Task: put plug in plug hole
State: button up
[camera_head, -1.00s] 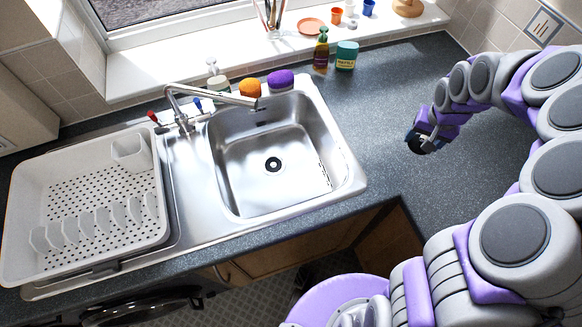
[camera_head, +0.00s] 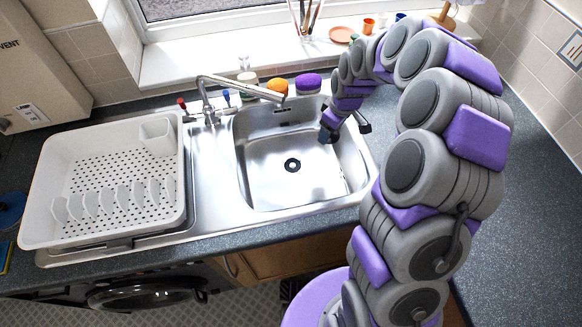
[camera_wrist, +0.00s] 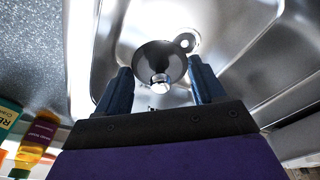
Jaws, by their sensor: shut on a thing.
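The plug (camera_wrist: 160,62), a dark round cone with a shiny metal middle, sits between the two blue fingers of my gripper (camera_wrist: 161,84) in the wrist view. My gripper is shut on it. In the head view my gripper (camera_head: 329,133) is over the right side of the steel sink (camera_head: 262,187); the plug is too small to make out there. The plug hole (camera_head: 292,165) is a dark ring in the basin floor, to the left of and below my gripper in the picture. In the wrist view the plug hole (camera_wrist: 186,42) shows just beyond the plug, partly covered by it.
The tap (camera_head: 240,86) reaches over the back left of the basin. A white dish rack (camera_head: 110,180) stands on the left drainer. An orange sponge (camera_head: 277,88) and a purple sponge (camera_head: 308,83) lie behind the sink. Bottles (camera_wrist: 36,140) stand on the worktop.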

aim_at(292, 166)
jog(key=w+a+f+n+g+b, duration=0.1)
jog(key=a+f+n+g+b, duration=0.15)
jog(key=a+f+n, duration=1.05)
jog(key=shift+n, duration=0.9)
jog(key=f+b, duration=0.1)
jog(key=f, duration=0.1)
jog(key=d+f+b, duration=0.1)
jog(key=f, duration=0.1)
jog(key=d+f+b, duration=0.1)
jog(key=f, duration=0.2)
jog(key=shift+w, duration=0.2)
jog(key=o, duration=1.1)
jog(key=shift+o, duration=0.2)
notch_tip(292, 166, up, 12)
jog(key=w+d+p, duration=0.1)
jog(key=p, duration=0.2)
jog(key=shift+d, duration=0.2)
